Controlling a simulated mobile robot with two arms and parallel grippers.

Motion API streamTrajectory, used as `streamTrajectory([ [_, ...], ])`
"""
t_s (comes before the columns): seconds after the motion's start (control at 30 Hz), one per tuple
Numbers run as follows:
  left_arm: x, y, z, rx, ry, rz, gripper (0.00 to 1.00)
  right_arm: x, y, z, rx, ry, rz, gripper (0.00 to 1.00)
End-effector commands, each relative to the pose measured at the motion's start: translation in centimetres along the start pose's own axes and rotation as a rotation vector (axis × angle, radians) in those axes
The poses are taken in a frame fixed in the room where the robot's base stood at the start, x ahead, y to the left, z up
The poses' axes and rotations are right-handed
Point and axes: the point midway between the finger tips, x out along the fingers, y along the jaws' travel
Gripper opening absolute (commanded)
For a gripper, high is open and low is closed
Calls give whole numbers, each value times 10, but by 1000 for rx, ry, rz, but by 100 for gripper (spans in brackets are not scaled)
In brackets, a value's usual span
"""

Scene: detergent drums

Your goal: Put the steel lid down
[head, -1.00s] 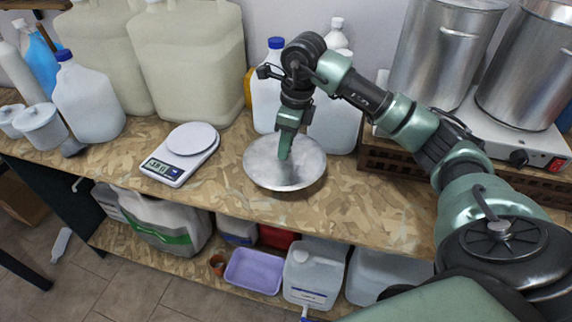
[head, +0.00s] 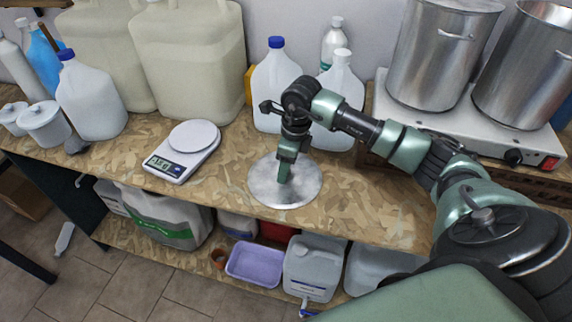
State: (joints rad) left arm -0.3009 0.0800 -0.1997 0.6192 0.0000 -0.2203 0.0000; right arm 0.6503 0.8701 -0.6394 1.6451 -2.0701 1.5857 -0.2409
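The steel lid (head: 303,188), a round shiny grey disc, lies level at the middle of the wood-chip bench and looks to be on or just above its surface. My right gripper (head: 284,178) points down at the lid's centre, its fingers together there. They hide whatever they grip, and the lid's handle cannot be seen. My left gripper is not in view.
A kitchen scale (head: 183,152) stands left of the lid. White jugs with blue and white caps (head: 275,85) stand close behind. Two steel pots (head: 437,60) stand on a hot plate (head: 470,128) at the right. The bench's front edge is just before the lid.

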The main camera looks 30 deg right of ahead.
Motion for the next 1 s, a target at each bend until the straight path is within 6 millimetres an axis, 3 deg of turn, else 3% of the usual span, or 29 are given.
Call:
streamTrajectory([
  [0.37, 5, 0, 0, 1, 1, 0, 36, -9, -1, 1, -1, -4, -3, 52],
  [0.8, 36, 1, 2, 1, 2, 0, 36, -94, -1, 1, -1, -5, -4, 52],
  [1.0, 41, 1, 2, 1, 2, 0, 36, -117, 0, 0, 0, -2, -1, 52],
])
